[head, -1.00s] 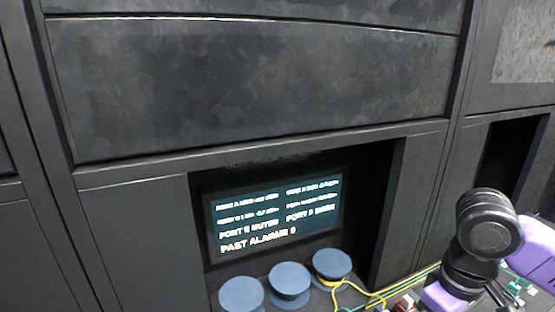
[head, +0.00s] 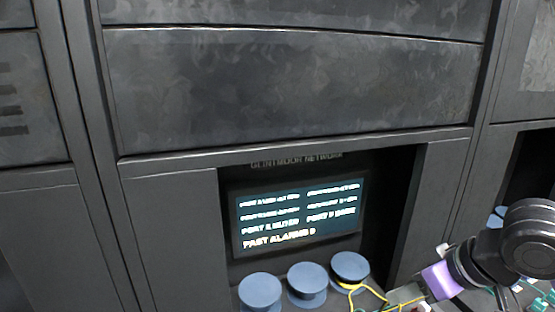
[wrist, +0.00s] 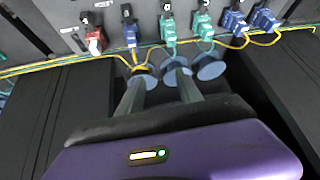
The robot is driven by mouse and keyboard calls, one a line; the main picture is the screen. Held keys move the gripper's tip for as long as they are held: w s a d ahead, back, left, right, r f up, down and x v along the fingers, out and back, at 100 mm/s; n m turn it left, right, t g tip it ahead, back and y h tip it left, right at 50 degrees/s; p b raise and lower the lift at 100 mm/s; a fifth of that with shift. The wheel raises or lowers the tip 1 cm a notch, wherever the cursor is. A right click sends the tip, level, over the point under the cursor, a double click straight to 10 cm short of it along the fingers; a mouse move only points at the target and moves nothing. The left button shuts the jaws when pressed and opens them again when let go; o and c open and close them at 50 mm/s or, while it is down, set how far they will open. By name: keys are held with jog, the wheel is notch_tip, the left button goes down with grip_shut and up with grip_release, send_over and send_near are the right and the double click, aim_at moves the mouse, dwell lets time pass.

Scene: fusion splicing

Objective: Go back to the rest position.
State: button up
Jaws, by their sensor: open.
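My gripper (wrist: 158,92) shows in the wrist view with its purple body at the bottom and two grey fingers spread apart. Nothing is between the fingers that I can make out. Beyond the fingertips are three blue round spools (wrist: 208,67); whether the tips touch them I cannot tell. In the head view my arm comes in at the lower right, with a purple part (head: 438,280) of it near the spools (head: 307,280). The fingers are not clear there.
A dark cabinet surrounds a recess with a lit screen (head: 300,215). In the wrist view a row of red, blue and teal connectors (wrist: 168,30) runs along the top, with yellow fibres (wrist: 40,68) beside them. Dark walls flank the recess.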

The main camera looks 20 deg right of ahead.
jog(key=w+a+r+t+y, duration=0.2)
jog(key=w+a+r+t, duration=0.2)
jog(key=r, duration=0.2)
jog(key=w+a+r+t+y, duration=0.2)
jog(key=w+a+r+t, duration=0.25)
jog(key=r, duration=0.25)
notch_tip(320, 180, up, 8)
jog(key=s+m+t+h, duration=0.1)
jog(key=m+t+h, duration=0.1)
jog(key=m+t, duration=0.35)
jog(key=s+d+f+m+h, duration=0.1)
jog(key=s+f+m+h, duration=0.4)
jog(key=s+f+h, duration=0.75)
jog(key=s+a+f+n+g+y, duration=0.2)
jog(key=s+a+f+n+y, duration=0.2)
jog(key=s+f, duration=0.6)
jog(key=s+a+f+n+g+y+b, duration=0.1)
jog(key=s+a+f+n+g+y, duration=0.2)
jog(key=s+f, duration=0.8)
jog(key=s+n+y, duration=0.1)
jog(key=s+y, duration=0.1)
jog(key=s, duration=0.2)
jog(key=shift+a+n+b, duration=0.3)
jog(key=shift+a+n, duration=0.05)
